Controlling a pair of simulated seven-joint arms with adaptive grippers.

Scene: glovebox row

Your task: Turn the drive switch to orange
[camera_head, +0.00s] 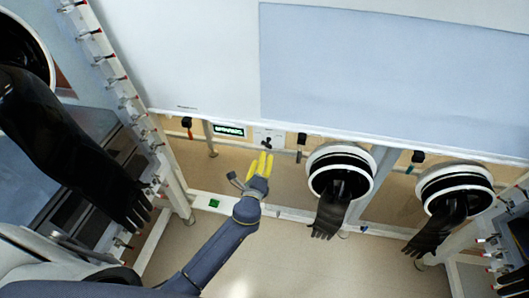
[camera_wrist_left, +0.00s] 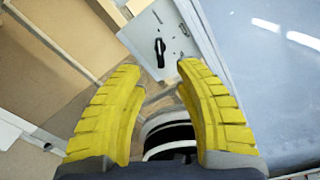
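The drive switch is a black knob (camera_head: 267,143) on a pale plate (camera_head: 261,133) under the large white hood. In the left wrist view the black knob (camera_wrist_left: 160,50) stands roughly upright on its light plate (camera_wrist_left: 140,24), with small marks around it that are too small to read. My left gripper (camera_head: 262,157), with yellow fingers, is just below the switch in the head view. In the left wrist view its fingers (camera_wrist_left: 160,72) are open, with nothing between the tips. The knob shows beyond the tips, apart from them. My right gripper is not in view.
A green-lit display (camera_head: 229,130) sits left of the switch. Two round glove ports with hanging black gloves (camera_head: 331,208) (camera_head: 436,228) are to the right. Another large black glove (camera_head: 75,150) hangs at left. A white rail (camera_head: 290,213) runs below; the floor in front is open.

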